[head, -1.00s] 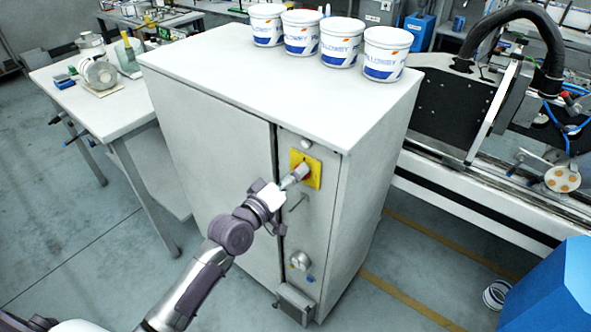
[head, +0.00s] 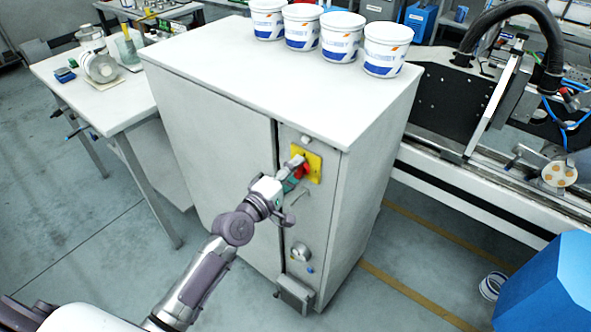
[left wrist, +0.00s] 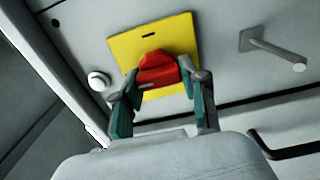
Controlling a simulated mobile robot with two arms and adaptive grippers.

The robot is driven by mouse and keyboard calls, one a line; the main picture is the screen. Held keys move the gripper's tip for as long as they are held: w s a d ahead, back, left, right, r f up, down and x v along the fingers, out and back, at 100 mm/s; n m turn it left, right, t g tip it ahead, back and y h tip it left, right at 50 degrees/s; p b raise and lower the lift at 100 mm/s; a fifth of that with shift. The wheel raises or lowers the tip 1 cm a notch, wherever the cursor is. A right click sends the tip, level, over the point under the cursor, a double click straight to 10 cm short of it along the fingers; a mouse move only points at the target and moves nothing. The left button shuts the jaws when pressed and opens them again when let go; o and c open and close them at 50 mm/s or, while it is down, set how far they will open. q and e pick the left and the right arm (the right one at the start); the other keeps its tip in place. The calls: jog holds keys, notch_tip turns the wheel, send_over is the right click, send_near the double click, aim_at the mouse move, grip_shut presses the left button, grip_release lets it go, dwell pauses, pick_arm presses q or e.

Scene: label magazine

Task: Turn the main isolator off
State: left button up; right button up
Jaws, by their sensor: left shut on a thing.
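The main isolator is a red rotary knob (head: 304,170) on a yellow square plate (head: 315,168), high on the narrow front panel of a grey cabinet (head: 215,135). My left gripper (head: 297,172) reaches it from the lower left and is shut on the knob. In the left wrist view the red knob (left wrist: 158,68) sits between the two fingers, with the yellow plate (left wrist: 180,38) behind it. The plate looks tilted in that view because of the wrist's roll. The lower part of the knob is partly hidden by the fingers. My right gripper is not in view.
Several white tubs (head: 342,36) stand along the cabinet's top. A handle (left wrist: 272,48) sticks out of the panel near the isolator. A round fitting (head: 301,252) is lower down. A bench (head: 105,95) stands left, a machine (head: 455,100) right; open floor lies in front.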

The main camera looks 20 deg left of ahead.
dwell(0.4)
pick_arm(q)
jog(key=o, duration=1.2)
jog(key=shift+c, duration=0.2)
jog(key=v, duration=1.2)
